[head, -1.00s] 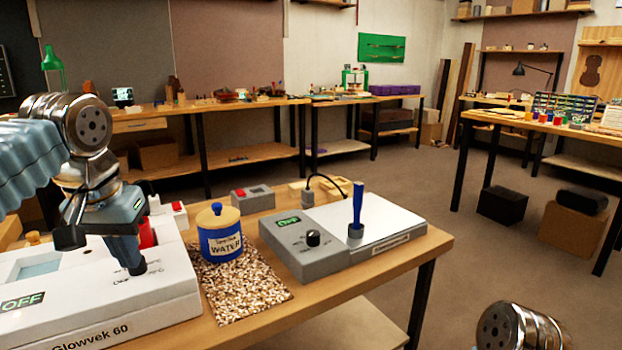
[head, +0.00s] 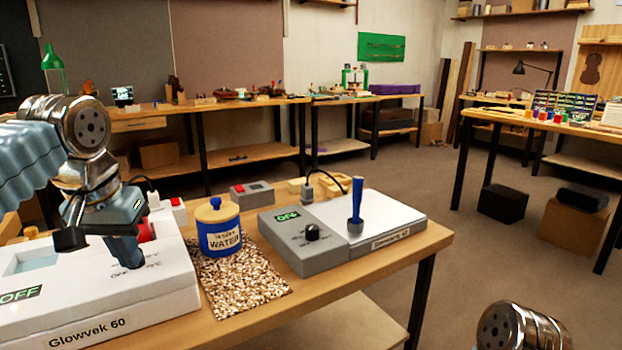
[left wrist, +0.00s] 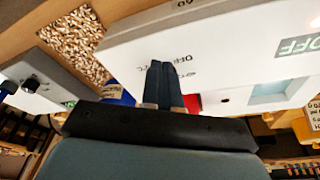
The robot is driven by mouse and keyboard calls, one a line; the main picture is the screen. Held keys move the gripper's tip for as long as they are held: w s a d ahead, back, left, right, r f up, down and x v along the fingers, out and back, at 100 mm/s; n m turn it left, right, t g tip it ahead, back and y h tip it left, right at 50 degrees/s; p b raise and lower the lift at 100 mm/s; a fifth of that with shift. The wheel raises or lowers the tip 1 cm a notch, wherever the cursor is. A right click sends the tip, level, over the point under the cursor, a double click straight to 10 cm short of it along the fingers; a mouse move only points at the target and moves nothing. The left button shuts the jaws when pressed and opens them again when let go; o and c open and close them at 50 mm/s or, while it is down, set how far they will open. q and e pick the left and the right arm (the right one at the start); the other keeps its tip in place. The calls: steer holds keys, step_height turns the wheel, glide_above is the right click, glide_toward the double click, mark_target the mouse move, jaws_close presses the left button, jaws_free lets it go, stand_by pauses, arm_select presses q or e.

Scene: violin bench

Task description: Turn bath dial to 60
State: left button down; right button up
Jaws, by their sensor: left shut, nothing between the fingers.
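The white Glowvek 60 bath (head: 150,305) stands at the front left of the bench, with a green OFF display (head: 20,295) and a light blue opening (head: 35,262). My left gripper (head: 130,262) points down at the printed dial area on the bath's top, its fingers shut. The dial itself is hidden behind the fingers, and I cannot tell whether they touch it. In the left wrist view the closed fingertips (left wrist: 161,70) lie over the printed OFF and °C marks on the bath (left wrist: 215,45). My right gripper is out of view.
A blue WATER jar (head: 220,238) stands on a speckled mat (head: 245,285) right of the bath. A grey unit (head: 300,250) with a black knob, OFF display and blue-handled tool (head: 356,205) stands further right. A grey box with a red switch (head: 250,195) is behind.

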arm_select(q)
steer(key=shift+a+f, duration=0.1)
steer(key=shift+f, duration=0.45)
steer(key=shift+a, duration=0.15)
steer(key=shift+a+r+p, duration=0.15)
steer(key=shift+p, duration=0.25)
steer(key=shift+a+r+p, duration=0.15)
steer(key=shift+a+p, duration=0.45)
steer(key=shift+p, duration=0.1)
steer(key=shift+a, duration=0.3)
steer(key=shift+s, duration=0.1)
steer(key=shift+s+a, duration=0.1)
steer(key=shift+s, duration=0.05)
steer(key=shift+r, duration=2.95)
